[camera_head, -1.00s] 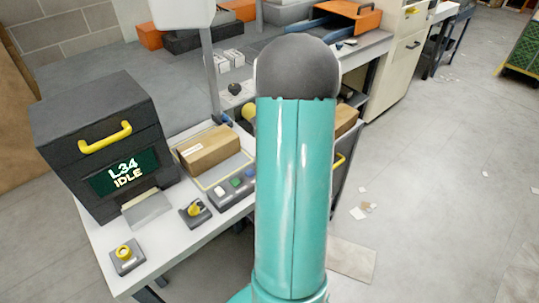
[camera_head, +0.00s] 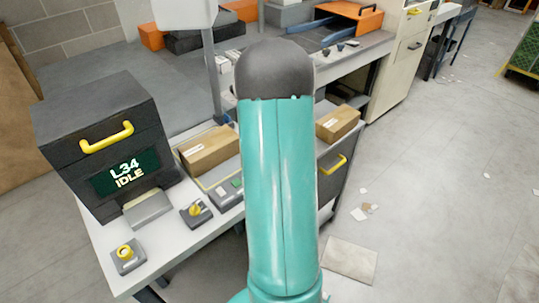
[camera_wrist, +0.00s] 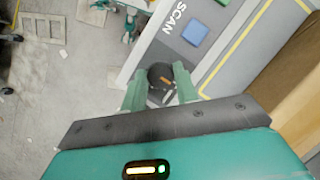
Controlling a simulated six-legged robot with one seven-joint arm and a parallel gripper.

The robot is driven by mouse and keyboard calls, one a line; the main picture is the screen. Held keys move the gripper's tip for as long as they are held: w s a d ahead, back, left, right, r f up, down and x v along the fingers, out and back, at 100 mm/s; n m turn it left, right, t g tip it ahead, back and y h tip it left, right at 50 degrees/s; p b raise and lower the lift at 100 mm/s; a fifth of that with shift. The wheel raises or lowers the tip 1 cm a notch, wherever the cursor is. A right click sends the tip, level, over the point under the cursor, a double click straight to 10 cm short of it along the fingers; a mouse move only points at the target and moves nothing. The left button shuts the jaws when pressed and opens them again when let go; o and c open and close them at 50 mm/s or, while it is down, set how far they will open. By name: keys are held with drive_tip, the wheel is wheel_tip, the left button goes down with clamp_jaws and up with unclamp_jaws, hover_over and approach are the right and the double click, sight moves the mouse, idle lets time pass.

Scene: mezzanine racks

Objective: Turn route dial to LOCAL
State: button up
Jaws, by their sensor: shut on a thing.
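In the wrist view, my gripper (camera_wrist: 160,88) has its two green fingers on either side of a dark round knob (camera_wrist: 158,72) and is shut on it. A small pale and orange mark shows on the knob. No route name such as LOCAL is readable around it. The knob sits close to the end of a grey panel (camera_wrist: 180,45) marked SCAN, which has a blue button (camera_wrist: 195,33). In the head view, my teal arm hides the gripper and this knob. Part of the button panel (camera_head: 226,192) shows left of the arm.
A dark machine (camera_head: 100,145) reading "L34 IDLE" stands at left. Two small boxes with yellow knobs (camera_head: 126,254) (camera_head: 197,210) sit before it. Cartons lie on either side of my arm (camera_head: 209,152) (camera_head: 338,122). Floor at right is mostly open, with scattered paper scraps.

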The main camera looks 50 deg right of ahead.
idle(0.3)
drive_tip(key=o, duration=1)
drive_tip(key=v, duration=1.4)
drive_tip(key=shift+f, duration=0.1)
